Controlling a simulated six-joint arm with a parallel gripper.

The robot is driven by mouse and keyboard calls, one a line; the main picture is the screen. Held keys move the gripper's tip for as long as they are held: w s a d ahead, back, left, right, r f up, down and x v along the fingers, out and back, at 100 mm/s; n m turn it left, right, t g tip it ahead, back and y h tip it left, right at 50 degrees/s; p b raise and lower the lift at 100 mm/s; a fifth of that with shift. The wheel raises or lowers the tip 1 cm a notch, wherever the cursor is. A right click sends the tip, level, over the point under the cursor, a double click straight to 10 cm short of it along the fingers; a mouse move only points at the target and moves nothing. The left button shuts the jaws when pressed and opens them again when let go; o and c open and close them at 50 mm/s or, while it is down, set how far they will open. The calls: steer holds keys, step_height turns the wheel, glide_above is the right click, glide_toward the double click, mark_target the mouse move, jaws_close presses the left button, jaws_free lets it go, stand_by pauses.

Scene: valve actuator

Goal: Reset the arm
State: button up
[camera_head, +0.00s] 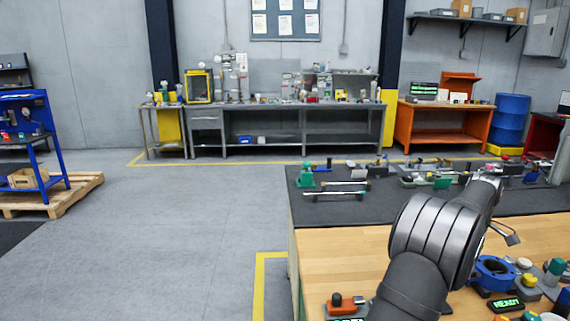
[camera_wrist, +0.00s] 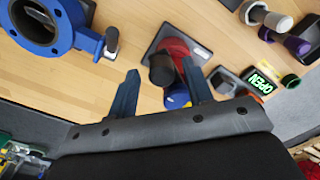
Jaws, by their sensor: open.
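My gripper (camera_wrist: 160,88) is open in the wrist view, with its two dark blue fingers spread apart. A red part with a black knob (camera_wrist: 161,69) on a dark plate shows between and beyond the fingertips. I cannot tell how far it is from them. A blue flanged valve (camera_wrist: 62,38) lies to the upper left of the fingers; it also shows in the head view (camera_head: 493,272). My dark arm reaches over the wooden bench in the head view; the fingers are not clear there.
A display reading READY (camera_head: 505,304) stands below the valve. A dark mat (camera_head: 400,202) with fittings covers the bench's far part. Bare wood (camera_head: 345,245) lies left of my arm.

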steer(key=shift+f, duration=0.3)
steer(key=shift+r, duration=0.1)
step_height(320, 180, up, 17)
step_height(320, 180, down, 17)
steer(key=shift+s+a+m, duration=0.4)
steer(key=shift+s+m, duration=0.2)
stand_by(0.6)
